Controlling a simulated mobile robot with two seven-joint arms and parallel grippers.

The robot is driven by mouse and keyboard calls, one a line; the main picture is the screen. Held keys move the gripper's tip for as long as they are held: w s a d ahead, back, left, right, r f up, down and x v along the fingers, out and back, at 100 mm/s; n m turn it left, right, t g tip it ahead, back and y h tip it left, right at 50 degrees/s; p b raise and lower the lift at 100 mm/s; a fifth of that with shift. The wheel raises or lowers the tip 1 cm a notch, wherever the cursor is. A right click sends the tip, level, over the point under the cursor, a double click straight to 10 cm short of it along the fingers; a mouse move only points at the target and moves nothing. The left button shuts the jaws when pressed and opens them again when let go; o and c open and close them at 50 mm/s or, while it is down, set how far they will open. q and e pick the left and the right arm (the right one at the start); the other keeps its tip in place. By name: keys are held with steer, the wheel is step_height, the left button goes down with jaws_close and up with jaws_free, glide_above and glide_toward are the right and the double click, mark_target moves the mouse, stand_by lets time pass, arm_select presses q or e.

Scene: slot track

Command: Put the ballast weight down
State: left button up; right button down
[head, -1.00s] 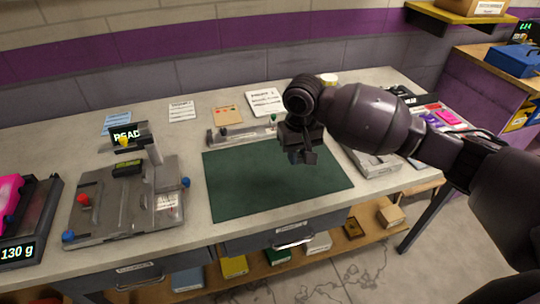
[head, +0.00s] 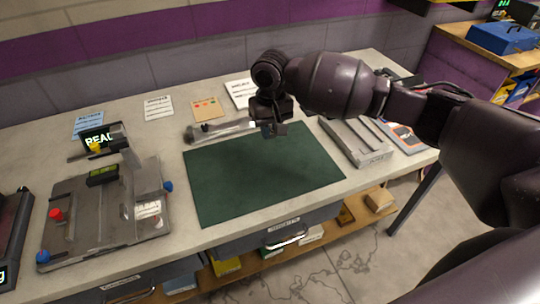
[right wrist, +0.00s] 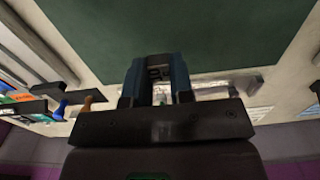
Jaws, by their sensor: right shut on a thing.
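My right gripper (head: 274,130) hangs over the back edge of the dark green mat (head: 260,180). In the right wrist view its two bluish fingers (right wrist: 160,78) are closed around a small grey piece (right wrist: 160,72), which I take to be the ballast weight. Most of the weight is hidden by the fingers, and it is too small to make out in the head view. The gap between it and the bench is hard to judge. My left gripper is not in view.
A grey fixture (head: 105,210) with a "READ" display (head: 98,138) stands left of the mat. A grey rail (head: 220,130) lies behind the mat, near paper cards (head: 158,107). A grey slotted block (head: 358,143) stands right. Most of the mat is clear.

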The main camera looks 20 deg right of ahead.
glide_above(271, 161)
step_height(271, 161, down, 4)
steer(key=shift+f, duration=0.15)
step_height(271, 161, down, 5)
steer(key=shift+r+b, duration=0.1)
steer(key=shift+b, duration=0.55)
steer(key=shift+f, duration=0.25)
steer(key=shift+r, duration=0.1)
steer(key=c, duration=1.1)
jaws_free()
steer(key=shift+o, duration=0.5)
